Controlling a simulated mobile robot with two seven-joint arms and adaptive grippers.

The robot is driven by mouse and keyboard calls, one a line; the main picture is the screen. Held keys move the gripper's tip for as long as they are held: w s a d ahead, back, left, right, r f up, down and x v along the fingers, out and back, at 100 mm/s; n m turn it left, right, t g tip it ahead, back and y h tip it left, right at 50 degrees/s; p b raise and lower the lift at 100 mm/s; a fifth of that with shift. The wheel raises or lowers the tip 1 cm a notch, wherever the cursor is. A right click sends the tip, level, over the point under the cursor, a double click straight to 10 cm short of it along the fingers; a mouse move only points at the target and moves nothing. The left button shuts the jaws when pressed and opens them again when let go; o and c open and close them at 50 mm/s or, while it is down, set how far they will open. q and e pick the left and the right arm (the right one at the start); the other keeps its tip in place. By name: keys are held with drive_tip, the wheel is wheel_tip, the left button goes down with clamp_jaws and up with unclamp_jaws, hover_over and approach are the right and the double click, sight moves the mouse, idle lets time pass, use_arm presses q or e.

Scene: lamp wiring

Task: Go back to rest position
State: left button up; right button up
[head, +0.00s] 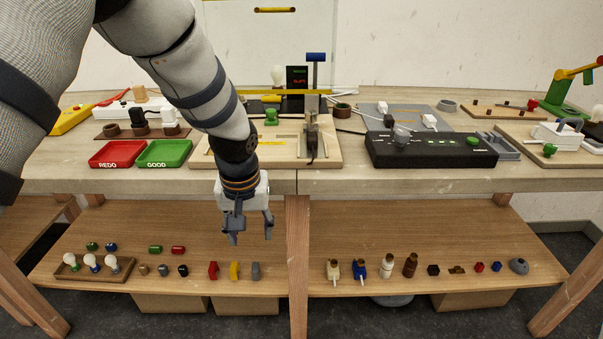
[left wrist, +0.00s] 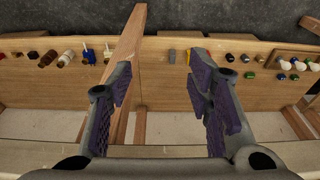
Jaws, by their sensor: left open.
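My left gripper (head: 248,228) hangs in front of the workbench's front edge, pointing down, with its fingers spread apart and nothing between them. In the head view it appears over the lower shelf (head: 130,220). In the left wrist view my left gripper (left wrist: 160,95) shows two dark, purple-padded fingers wide apart, with a wooden bench leg (left wrist: 128,55) showing between and behind them. My right gripper is in neither view.
The bench top (head: 380,179) holds a red tray (head: 117,153), a green tray (head: 164,153), a wooden fixture board (head: 220,155) and a black tester box (head: 430,150). The lower shelf carries bulbs (head: 92,261) and several small coloured parts. Free room lies before the bench.

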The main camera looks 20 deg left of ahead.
use_arm(q)
drive_tip(key=s+d+f+m+g, duration=0.2)
drive_tip(key=s+f, duration=1)
drive_tip(key=f, duration=0.1)
drive_tip(key=s+f+m, duration=0.1)
drive_tip(key=s+f, duration=0.1)
drive_tip(key=s, duration=0.9)
drive_tip(key=s+f+g, duration=0.1)
drive_tip(key=s+f, duration=0.2)
drive_tip(key=s, duration=0.8)
drive_tip(key=shift+s+d+f+m+h, duration=0.25)
drive_tip(key=shift+s+f+m+h, duration=0.05)
drive_tip(key=shift+s+m+h, duration=0.1)
